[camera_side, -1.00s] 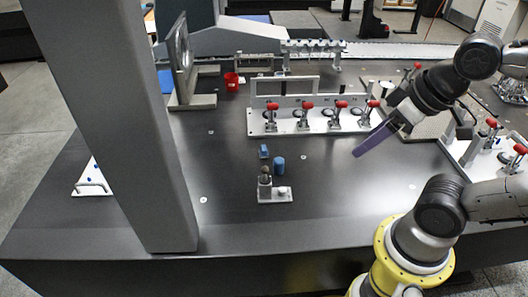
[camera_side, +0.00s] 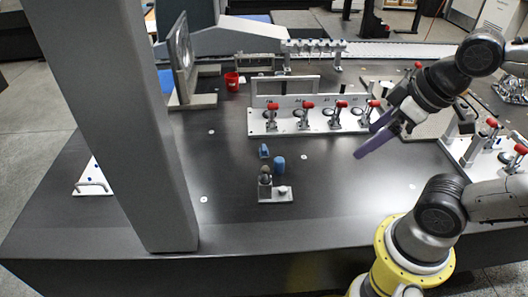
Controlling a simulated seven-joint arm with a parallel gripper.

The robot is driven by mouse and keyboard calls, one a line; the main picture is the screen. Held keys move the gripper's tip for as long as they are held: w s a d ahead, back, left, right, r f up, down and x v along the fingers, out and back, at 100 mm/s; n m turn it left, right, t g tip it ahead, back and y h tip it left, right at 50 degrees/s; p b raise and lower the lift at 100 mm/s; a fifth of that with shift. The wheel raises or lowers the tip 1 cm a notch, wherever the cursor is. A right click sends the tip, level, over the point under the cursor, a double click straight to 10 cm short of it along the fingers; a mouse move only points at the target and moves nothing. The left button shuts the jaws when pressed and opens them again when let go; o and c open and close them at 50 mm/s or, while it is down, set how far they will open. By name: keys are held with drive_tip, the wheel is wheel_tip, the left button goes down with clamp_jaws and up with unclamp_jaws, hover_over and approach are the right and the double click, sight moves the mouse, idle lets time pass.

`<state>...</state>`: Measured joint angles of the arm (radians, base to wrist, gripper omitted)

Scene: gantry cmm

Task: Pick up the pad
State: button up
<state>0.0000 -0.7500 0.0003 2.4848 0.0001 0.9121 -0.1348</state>
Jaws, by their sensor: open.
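My gripper (camera_side: 366,141) is at the right, above the dark table. Its two purple fingers are spread apart, with nothing visible between them. I cannot tell for certain which thing is the pad. A small blue block (camera_side: 264,151) lies on the table at the centre, left of and lower in the picture than the fingers. A blue rounded cylinder (camera_side: 279,165) stands just right of and nearer than it. A small fixture with a pale base plate (camera_side: 277,196) and a dark-tipped post stands in front of them. My gripper is well apart from all of these.
A plate with several red-handled clamps (camera_side: 255,125) stands behind the centre. A red cup (camera_side: 231,82) is farther back. A thick grey column (camera_side: 130,120) blocks the left. More red-handled clamps (camera_side: 492,123) stand at the right. The dark table (camera_side: 340,205) is clear at front centre.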

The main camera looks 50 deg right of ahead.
drive_tip(key=w+d+r+n, duration=0.1)
drive_tip(key=w+r+n, duration=0.4)
drive_tip(key=w+r, duration=0.65)
drive_tip(key=n+g, duration=0.3)
drive_tip(key=g, duration=0.3)
hover_over(264, 147)
wheel_tip(264, 147, down, 41)
drive_tip(key=shift+s+f, duration=0.1)
drive_tip(key=shift+f, duration=2.85)
